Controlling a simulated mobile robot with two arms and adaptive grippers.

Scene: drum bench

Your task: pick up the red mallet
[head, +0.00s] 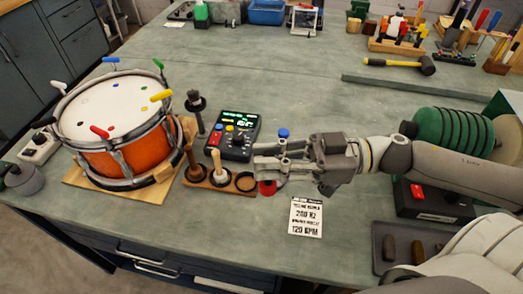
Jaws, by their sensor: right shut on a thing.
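The red mallet (268,188) shows as a red piece just below my right gripper's fingers, at the right end of the wooden mallet rack (205,184). The fingers hide most of the rest of it. My right gripper (262,160) comes in from the right and is shut on the mallet. I cannot tell whether the red piece touches the bench or the rack. The rack also holds a brown mallet (192,163) and a pale mallet (217,168); the ring beside them (246,181) looks empty. My left gripper is not in view.
An orange drum (143,151) stands left of the rack. A black meter with a green display (235,134) is behind the gripper, and a blue knob (283,132) is close by it. A printed card (306,217) lies in front. The bench behind is mostly clear.

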